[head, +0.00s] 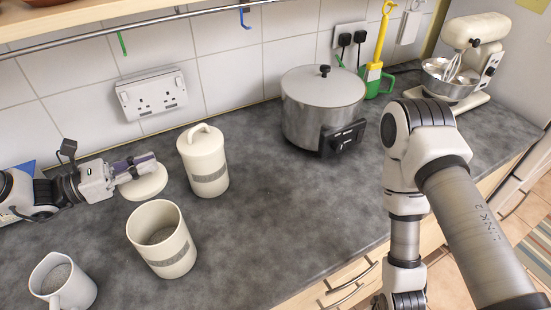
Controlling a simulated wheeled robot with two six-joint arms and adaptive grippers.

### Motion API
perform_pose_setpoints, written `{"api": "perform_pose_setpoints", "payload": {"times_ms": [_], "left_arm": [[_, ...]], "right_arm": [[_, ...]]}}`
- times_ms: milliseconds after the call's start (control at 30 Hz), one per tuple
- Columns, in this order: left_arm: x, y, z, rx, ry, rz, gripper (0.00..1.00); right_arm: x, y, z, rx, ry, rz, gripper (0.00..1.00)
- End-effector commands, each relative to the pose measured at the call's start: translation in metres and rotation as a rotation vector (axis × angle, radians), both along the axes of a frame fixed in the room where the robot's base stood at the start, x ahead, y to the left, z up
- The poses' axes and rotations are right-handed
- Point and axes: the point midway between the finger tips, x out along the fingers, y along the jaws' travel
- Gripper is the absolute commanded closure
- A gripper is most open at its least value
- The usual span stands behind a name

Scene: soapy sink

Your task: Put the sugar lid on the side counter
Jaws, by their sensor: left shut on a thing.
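A cream round lid (146,187) shows at the left, low over or on the dark counter (285,220); I cannot tell if it touches. My left gripper (136,168) comes in from the left and is shut on the lid, its fingers hiding part of the top. An open cream canister (168,254) with a grey band stands just in front of the lid, its mouth uncovered. A second cream canister (204,165), with its lid on, stands right of the lid. My right arm reaches down at the right; its gripper is out of the picture.
A white mug (63,284) stands at the front left. A large steel cooker (323,105) stands at the back middle, with a green holder (377,82) and a stand mixer (467,62) further right. The counter's middle is clear.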

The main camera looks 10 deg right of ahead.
Motion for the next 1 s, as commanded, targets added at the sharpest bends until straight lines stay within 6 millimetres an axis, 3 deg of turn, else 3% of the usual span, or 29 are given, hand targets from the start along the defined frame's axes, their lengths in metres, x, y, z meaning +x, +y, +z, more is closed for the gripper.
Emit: {"api": "perform_pose_setpoints", "payload": {"times_ms": [267, 767, 1000], "left_arm": [[0.0, 0.0, -0.01, -0.001, 0.002, 0.0, 1.0], [-0.001, 0.0, -0.1, 0.0, 0.004, 0.0, 1.0], [-0.001, 0.0, -0.105, -0.002, -0.001, 0.0, 1.0]], "right_arm": [[0.0, 0.0, 0.0, 0.0, 0.001, 0.0, 0.6], [0.0, 0.0, 0.016, 0.0, 0.0, 0.0, 0.6], [0.0, 0.0, 0.015, 0.0, 0.0, 0.0, 0.6]]}}
